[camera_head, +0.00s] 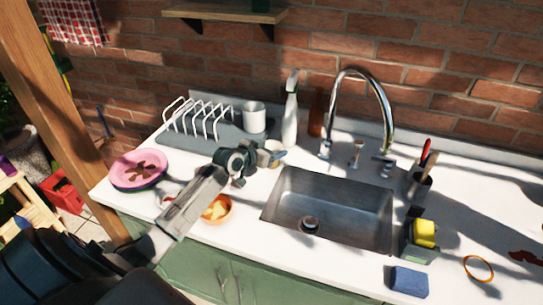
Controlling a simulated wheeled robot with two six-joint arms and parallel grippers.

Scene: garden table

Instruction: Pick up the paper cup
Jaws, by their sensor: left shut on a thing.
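My left gripper (268,153) reaches in from the lower left over the counter, left of the sink. It is shut on a small pale tan thing, which looks like the paper cup (265,159). The gripper hides much of it, and I cannot tell whether it touches the counter. A white cup (253,118) stands upright behind the gripper, apart from it, on the grey drying rack. My right gripper is out of view.
The steel sink (375,213) lies to the right, with a tall faucet (386,105) behind it. A spray bottle (290,118) stands behind the gripper. An orange bowl (224,217) and pink plates (126,160) are left. A blue sponge (409,280) lies at the front right.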

